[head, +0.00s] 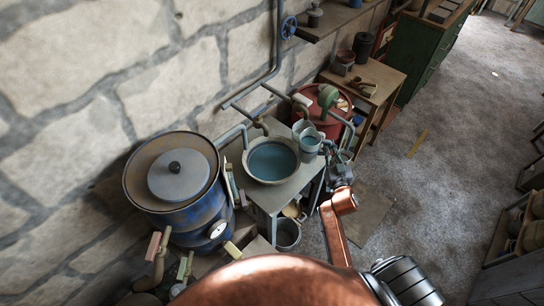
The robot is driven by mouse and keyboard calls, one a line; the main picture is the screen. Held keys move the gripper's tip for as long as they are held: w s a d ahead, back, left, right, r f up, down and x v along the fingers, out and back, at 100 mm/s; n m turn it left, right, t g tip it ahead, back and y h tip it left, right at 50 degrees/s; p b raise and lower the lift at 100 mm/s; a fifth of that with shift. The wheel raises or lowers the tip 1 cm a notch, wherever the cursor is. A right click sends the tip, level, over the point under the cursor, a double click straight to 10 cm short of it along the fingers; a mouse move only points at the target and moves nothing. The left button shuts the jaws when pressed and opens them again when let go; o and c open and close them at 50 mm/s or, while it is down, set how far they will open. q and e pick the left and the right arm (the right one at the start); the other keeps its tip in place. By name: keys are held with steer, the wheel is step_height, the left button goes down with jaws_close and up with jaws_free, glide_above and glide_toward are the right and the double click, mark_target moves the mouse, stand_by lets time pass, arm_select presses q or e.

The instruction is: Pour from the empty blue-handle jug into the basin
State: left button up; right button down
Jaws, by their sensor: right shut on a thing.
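The basin (271,160) is round with a pale rim and a blue, water-like surface inside. It sits on a small metal table. A small grey metal jug (309,144) is at the basin's right rim, with its top facing up. Its handle colour is too small to tell. My right gripper (329,149) is at the jug's right side and shut on it. The fingers are partly hidden and very small here. I cannot tell whether the jug touches the basin, and I see no stream from it. My left gripper is not in view.
A large blue drum (197,219) with a lid stands left of the table. A red tub (328,107) is behind it at the right. Pipes with a tap run along the stone wall. A metal bucket (287,234) stands below the table. Open floor (440,170) lies to the right.

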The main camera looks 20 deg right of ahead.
mark_target(326, 142)
steer(key=shift+a+r, duration=0.1)
steer(key=shift+r, duration=0.1)
steer(key=shift+w+a+r+n+p, duration=0.15)
steer(key=shift+a+r+n+p, duration=0.1)
steer(key=shift+r+n+p, duration=0.4)
steer(key=shift+w+a+r+n+p, duration=0.15)
steer(key=shift+a+r+n+p, duration=0.15)
steer(key=shift+r+p, duration=0.35)
steer(key=shift+w+a+r+n, duration=0.15)
steer(key=shift+a+r+n, duration=0.15)
steer(key=shift+n, duration=0.25)
steer(key=shift+w+a+r+n+g, duration=0.2)
steer(key=shift+w+a+n+g, duration=0.1)
steer(key=shift+a+n, duration=0.1)
steer(key=shift+w+a+r+n+p, duration=0.2)
steer(key=shift+a+n+p, duration=0.2)
steer(key=shift+a, duration=0.05)
steer(key=shift+w+a+r+n+p, duration=0.15)
steer(key=shift+w+a+n+p, duration=0.05)
steer(key=shift+a+n+p, duration=0.2)
steer(key=shift+r, duration=0.1)
steer(key=shift+w+a+r+n+g+p, duration=0.4)
steer(key=shift+a+r+n+p, duration=0.35)
steer(key=shift+p, duration=0.45)
steer(key=shift+w+a+r, duration=0.1)
steer(key=shift+r, duration=0.05)
